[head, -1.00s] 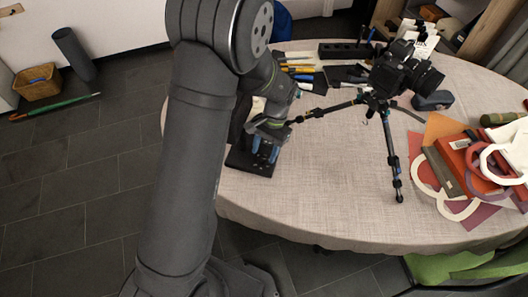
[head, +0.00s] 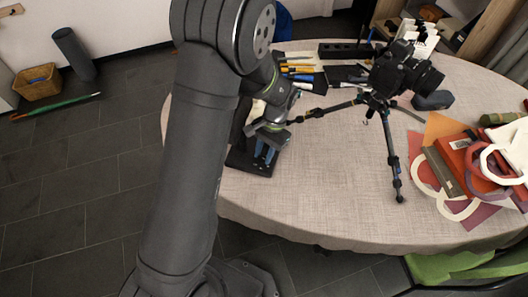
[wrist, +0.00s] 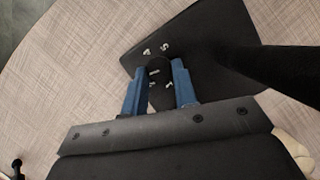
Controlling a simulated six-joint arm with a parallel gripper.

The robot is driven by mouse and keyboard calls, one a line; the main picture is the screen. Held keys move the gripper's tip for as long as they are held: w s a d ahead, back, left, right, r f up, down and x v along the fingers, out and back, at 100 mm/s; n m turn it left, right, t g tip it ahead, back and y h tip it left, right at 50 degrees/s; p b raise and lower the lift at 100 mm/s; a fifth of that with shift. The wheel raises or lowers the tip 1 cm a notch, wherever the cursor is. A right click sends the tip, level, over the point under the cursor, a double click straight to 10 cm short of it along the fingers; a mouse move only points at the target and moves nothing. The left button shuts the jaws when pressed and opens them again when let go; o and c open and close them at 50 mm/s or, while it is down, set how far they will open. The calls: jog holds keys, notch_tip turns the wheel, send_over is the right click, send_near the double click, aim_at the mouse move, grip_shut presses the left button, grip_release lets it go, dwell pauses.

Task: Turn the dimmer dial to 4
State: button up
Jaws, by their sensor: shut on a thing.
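The dimmer dial (wrist: 159,72) is a dark round knob with pale marks, seen in the wrist view between the blue fingertips. It sits on a black dimmer plate (wrist: 205,28) that bears white numerals, of which a 5 and what looks like a 4 show past the fingers. The other numerals are hidden. My gripper (wrist: 160,80) is shut on the dial, one finger on each side. In the head view my gripper (head: 264,154) points down over the black plate (head: 240,162) at the table's left edge; the dial is hidden there.
A camera on a tripod (head: 392,150) stands right of my gripper, one leg reaching close to it. Pens (head: 297,69) and a black power strip (head: 345,50) lie behind. The front middle of the tablecloth (head: 310,205) is clear.

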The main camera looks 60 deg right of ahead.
jog(key=m+t, duration=0.1)
jog(key=m, duration=0.2)
jog(key=shift+s+h, duration=0.2)
jog(key=shift+h, duration=0.1)
jog(key=m, duration=0.2)
jog(key=m+t, duration=0.1)
jog(key=m, duration=0.1)
jog(key=shift+s+a+t+h, duration=0.1)
jog(key=shift+a+t+h, duration=0.1)
jog(key=shift+t+h, duration=0.1)
jog(key=m, duration=0.2)
jog(key=m+h, duration=0.1)
jog(key=m, duration=0.1)
jog(key=m+t+h, duration=0.1)
jog(key=m, duration=0.1)
jog(key=shift+s+a+m, duration=0.15)
jog(key=shift+a+m, duration=0.1)
jog(key=shift+m, duration=0.05)
jog(key=o, duration=1)
jog(key=v, duration=1.7)
jog(key=shift+a+r, duration=0.2)
jog(key=shift+a, duration=0.1)
